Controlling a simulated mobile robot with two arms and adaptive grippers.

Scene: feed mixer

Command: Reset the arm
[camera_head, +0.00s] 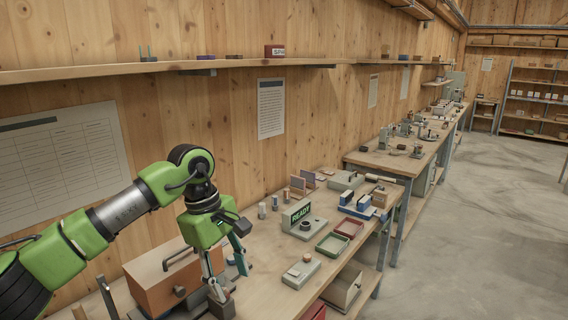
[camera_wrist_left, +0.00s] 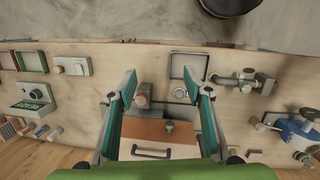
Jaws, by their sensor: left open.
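My left arm is green and comes in from the left in the head view. Its left gripper (camera_head: 230,277) points down over the near part of the workbench, beside an orange-brown box (camera_head: 160,284) with a handle. In the left wrist view the left gripper (camera_wrist_left: 160,88) has its two teal fingers wide apart with nothing held between them. The orange-brown box (camera_wrist_left: 155,130) lies below and between the fingers there. A small grey block with a round knob (camera_wrist_left: 143,98) also shows between them. My right gripper is in neither view.
The workbench (camera_head: 262,262) carries a READY sign block (camera_head: 297,214), a green tray (camera_head: 332,243), a red tray (camera_head: 349,228) and a grey block (camera_head: 301,272). A shelf (camera_head: 110,72) runs along the wooden wall. The concrete floor (camera_head: 470,230) at right is open.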

